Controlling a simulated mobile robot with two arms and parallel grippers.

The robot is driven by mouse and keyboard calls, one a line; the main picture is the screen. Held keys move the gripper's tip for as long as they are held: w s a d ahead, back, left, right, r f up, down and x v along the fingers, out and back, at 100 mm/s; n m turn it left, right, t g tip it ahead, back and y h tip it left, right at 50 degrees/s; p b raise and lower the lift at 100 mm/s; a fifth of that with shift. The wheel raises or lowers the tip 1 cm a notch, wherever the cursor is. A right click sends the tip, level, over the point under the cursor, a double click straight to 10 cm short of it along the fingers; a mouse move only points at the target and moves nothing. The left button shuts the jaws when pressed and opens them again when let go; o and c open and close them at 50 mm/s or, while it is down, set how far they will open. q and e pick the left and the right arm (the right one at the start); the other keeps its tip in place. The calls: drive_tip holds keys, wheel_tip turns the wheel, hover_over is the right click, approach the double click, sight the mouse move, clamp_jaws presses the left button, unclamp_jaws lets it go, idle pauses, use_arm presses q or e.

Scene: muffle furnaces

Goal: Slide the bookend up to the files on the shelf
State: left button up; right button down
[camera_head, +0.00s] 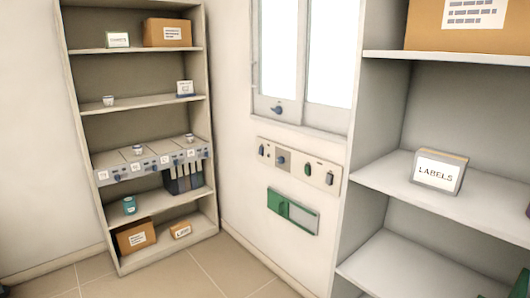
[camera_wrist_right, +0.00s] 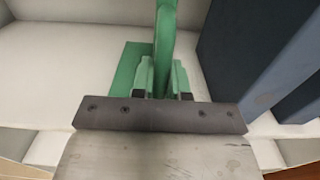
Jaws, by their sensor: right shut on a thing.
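The green bookend (camera_wrist_right: 166,32) is in the right wrist view, with its upright plate seen nearly edge-on. Its flat base (camera_wrist_right: 127,75) shows to the left of the plate, on the pale shelf (camera_wrist_right: 60,70). My right gripper (camera_wrist_right: 164,75) is shut on the upright plate. The dark blue files (camera_wrist_right: 255,50) stand to the right of the bookend in this view, with a narrow strip of shelf visible between. My left gripper is in neither view, and the head view does not show the right gripper.
In the head view, a near shelf unit at right holds a labels box (camera_head: 438,172) and a cardboard box (camera_head: 470,25). A green item (camera_head: 518,287) is cut off at the lower right corner. A far shelf unit holds boxes and dark folders (camera_head: 183,181).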

drive_tip(key=shift+s+d+f, duration=0.1)
drive_tip(key=shift+s+d, duration=0.4)
drive_tip(key=shift+s, duration=0.2)
drive_tip(key=shift+s+d, duration=0.75)
drive_tip(key=shift+s, duration=0.1)
drive_tip(key=shift+s+d, duration=1.3)
drive_tip(key=shift+s, duration=0.25)
drive_tip(key=shift+s+d, duration=0.3)
drive_tip(key=shift+s, duration=0.05)
drive_tip(key=c, duration=0.9)
unclamp_jaws()
drive_tip(key=shift+s, duration=0.1)
